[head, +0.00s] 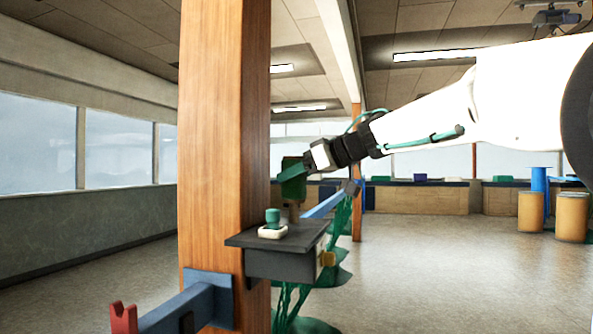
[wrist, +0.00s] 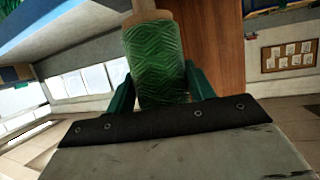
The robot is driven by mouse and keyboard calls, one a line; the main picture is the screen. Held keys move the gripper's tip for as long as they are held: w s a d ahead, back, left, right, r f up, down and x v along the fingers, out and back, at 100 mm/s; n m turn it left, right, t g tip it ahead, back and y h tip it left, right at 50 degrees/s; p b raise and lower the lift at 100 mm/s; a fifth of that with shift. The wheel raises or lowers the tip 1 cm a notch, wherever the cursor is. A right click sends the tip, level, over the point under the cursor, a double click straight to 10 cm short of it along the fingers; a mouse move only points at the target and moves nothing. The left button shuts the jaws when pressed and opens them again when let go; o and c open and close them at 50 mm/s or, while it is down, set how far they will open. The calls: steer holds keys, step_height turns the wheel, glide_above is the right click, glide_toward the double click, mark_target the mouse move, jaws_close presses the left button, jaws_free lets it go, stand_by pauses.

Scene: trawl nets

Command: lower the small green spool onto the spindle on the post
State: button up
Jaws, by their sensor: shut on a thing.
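The small green spool (head: 294,188) is held in my gripper (head: 290,174) beside the wooden post (head: 225,150), above and behind a dark shelf. In the wrist view the spool (wrist: 152,55) shows ribbed green twine on a pale wooden core, between my teal fingers (wrist: 160,82). A short teal peg (head: 272,215) stands upright on a white base on the shelf. I cannot tell whether this peg is the spindle. The spool's lower core shows just above the shelf's far edge, and I cannot tell the gap.
The dark shelf (head: 258,240) juts from the post. A blue bracket (head: 180,308) with a red forked end (head: 123,318) sticks out lower left. Green netting (head: 341,225) hangs behind the shelf. Tan drums (head: 572,216) stand far right; the floor between is clear.

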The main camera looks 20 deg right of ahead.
mark_target(305, 188)
steer(key=shift+f, duration=2)
steer(key=shift+f, duration=0.1)
steer(key=o, duration=1.1)
steer(key=v, duration=0.7)
steer(key=shift+s+d, duration=0.25)
steer(key=shift+s, duration=0.05)
